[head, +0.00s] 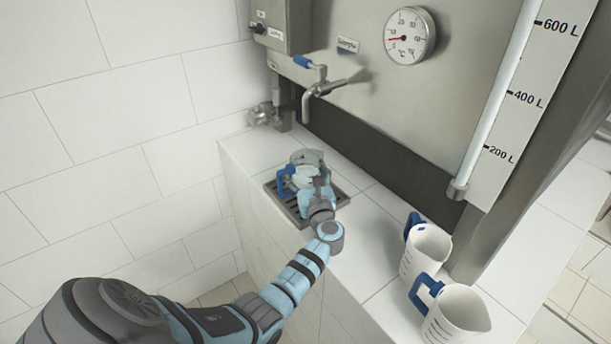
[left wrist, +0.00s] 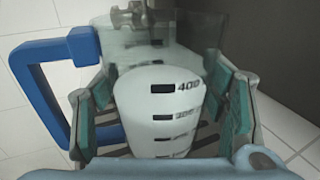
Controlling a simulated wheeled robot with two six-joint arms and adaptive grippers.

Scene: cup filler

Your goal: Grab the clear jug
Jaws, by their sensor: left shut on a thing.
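The clear jug (head: 306,157) stands on the dark drain grate below the tap. It is see-through, with a blue handle on its left side. In the left wrist view the jug (left wrist: 150,60) fills the middle, with a 400 mark facing me and the blue handle at left. My left gripper (head: 311,180) reaches it from the front and is shut around its body, one padded finger on each side. The gripper hides part of the jug in the head view. My right gripper is not in view.
A tap (head: 318,88) with a blue lever hangs above and behind the jug, on a steel tank (head: 365,75) with a gauge. Two white jugs (head: 428,250) (head: 458,316) with blue handles stand on the tiled ledge at right. The ledge between is clear.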

